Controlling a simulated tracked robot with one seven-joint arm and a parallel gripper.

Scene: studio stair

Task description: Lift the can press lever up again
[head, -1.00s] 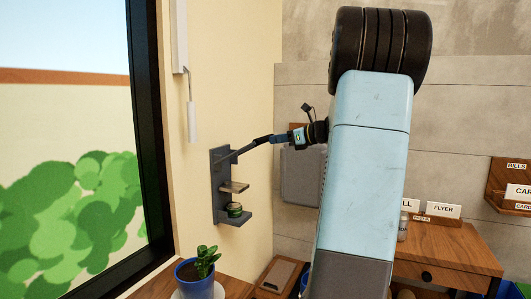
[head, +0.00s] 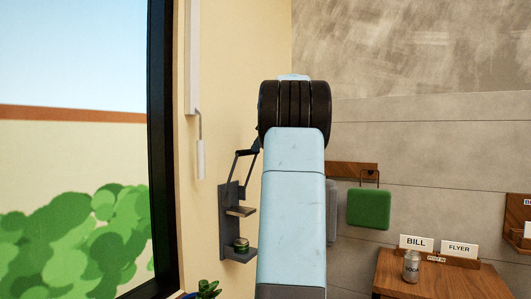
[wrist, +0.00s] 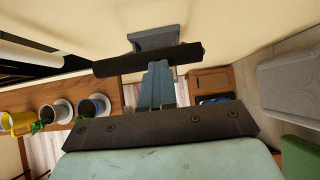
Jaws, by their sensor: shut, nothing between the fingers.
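The grey can press (head: 224,222) is fixed to the cream wall, left of my arm in the head view. Its dark lever (head: 236,166) slants steeply up from the press top, with its handle end beside my arm. A short green can (head: 241,244) sits on the lower shelf, below the press plate and apart from it. In the wrist view my gripper (wrist: 158,68) is shut and empty, its fingertips at the dark lever handle (wrist: 115,65). I cannot tell whether they touch it. In the head view my arm hides most of the gripper.
Potted plants (wrist: 52,113) stand on a wooden surface to the left. A green square item (head: 369,209) hangs at right. A soda can (head: 412,265) stands on the wooden desk (head: 440,282).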

